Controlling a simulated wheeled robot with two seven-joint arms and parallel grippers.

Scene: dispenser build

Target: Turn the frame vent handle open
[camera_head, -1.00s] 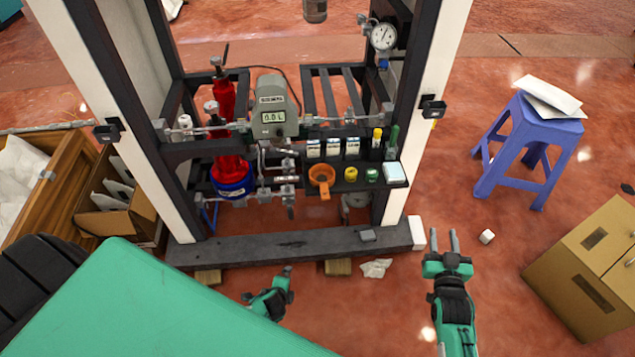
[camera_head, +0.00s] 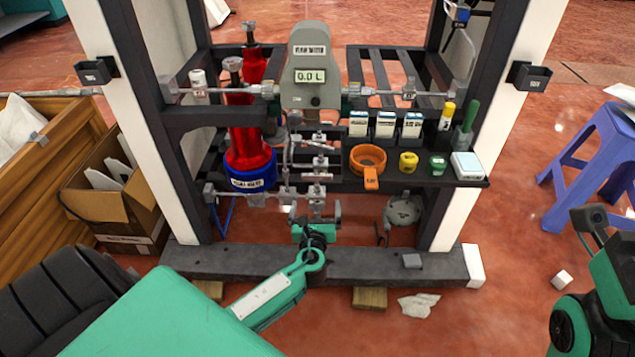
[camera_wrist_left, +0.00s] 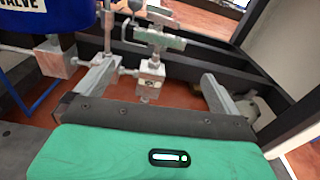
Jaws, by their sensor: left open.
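A column of small metal valves and fittings hangs on the frame's front. The lowest valve (camera_head: 316,193) is just above my left gripper (camera_head: 316,212). I cannot tell for sure which part is the vent handle. In the left wrist view, a silvery valve block (camera_wrist_left: 150,73) shows between the two spread fingers of my left gripper (camera_wrist_left: 160,85), apparently beyond their tips. A grey bar-shaped fitting (camera_wrist_left: 160,38) lies above it. My left gripper is open and empty. Part of my right arm shows at the right edge, but its fingers do not.
A red cylinder with a blue collar (camera_head: 250,180) stands left of the valves. The dark base beam (camera_head: 370,262) runs below. A purple stool (camera_head: 590,165) stands at right.

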